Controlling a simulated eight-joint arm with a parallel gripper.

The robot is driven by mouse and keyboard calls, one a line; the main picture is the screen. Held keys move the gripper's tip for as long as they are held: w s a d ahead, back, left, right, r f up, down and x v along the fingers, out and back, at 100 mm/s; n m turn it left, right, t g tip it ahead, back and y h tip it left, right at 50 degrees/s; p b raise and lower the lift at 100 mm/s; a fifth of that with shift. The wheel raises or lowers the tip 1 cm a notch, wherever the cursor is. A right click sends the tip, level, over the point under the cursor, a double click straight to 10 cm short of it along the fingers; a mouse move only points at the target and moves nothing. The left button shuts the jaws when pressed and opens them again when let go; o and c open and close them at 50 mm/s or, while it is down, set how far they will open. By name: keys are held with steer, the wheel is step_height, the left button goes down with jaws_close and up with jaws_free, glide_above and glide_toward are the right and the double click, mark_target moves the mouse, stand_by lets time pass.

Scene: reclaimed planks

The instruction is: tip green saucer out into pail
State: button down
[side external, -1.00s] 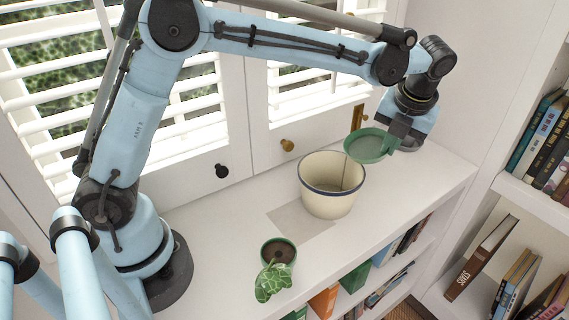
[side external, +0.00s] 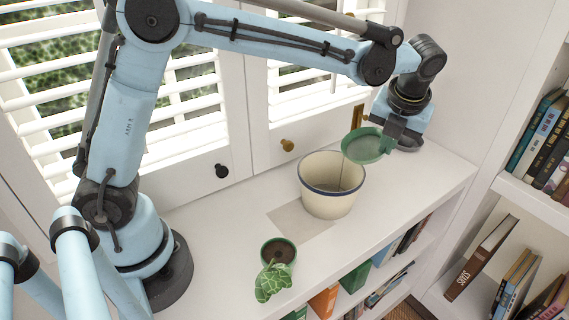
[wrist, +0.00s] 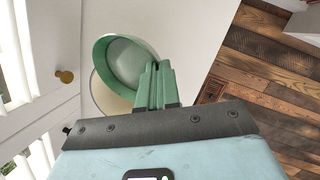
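The green saucer (side external: 363,146) is shallow and round, held tilted above the right rim of the pail. A thin stream falls from its left edge into the pail. My gripper (side external: 389,138) is shut on its right side. In the wrist view the saucer (wrist: 133,62) has a pale inside, and green ridged pieces stand where the gripper meets it. The pail (side external: 330,200) is cream with a dark blue rim and stands upright on the white shelf top. In the wrist view the saucer hides most of the pail (wrist: 104,97). How much liquid either holds cannot be told.
A potted plant (side external: 278,252) in a green pot stands at the front of the white shelf top (side external: 215,235). Window shutters with knobs are behind. A bookcase (side external: 535,195) rises at the right. Shelf space left of the pail is clear.

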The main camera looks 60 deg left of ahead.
mark_target(370, 156)
steer(key=shift+s+a+f+t, duration=0.1)
steer(key=shift+s+a+t, duration=0.05)
steer(key=shift+s+t, duration=0.35)
steer(key=shift+s+a+f+t, duration=0.15)
steer(key=shift+s+t, duration=0.15)
steer(key=shift+s, duration=0.25)
stand_by(1.0)
steer(key=shift+s+a+r+n+t+h, duration=0.2)
steer(key=shift+s+r+t, duration=0.1)
steer(key=shift+s+t, duration=0.25)
steer(key=shift+s+a+r+n+t+h, duration=0.1)
steer(key=shift+s+r+t+h, duration=0.2)
steer(key=shift+s, duration=0.35)
stand_by(1.2)
steer(key=shift+s+a+r+t+b, duration=0.15)
steer(key=shift+s+r+t+b, duration=0.25)
steer(key=shift+s+t, duration=0.3)
steer(key=shift+s+a+r+t+b, duration=0.15)
steer(key=shift+s+r+t+b, duration=0.2)
steer(key=shift+t, duration=0.4)
stand_by(2.1)
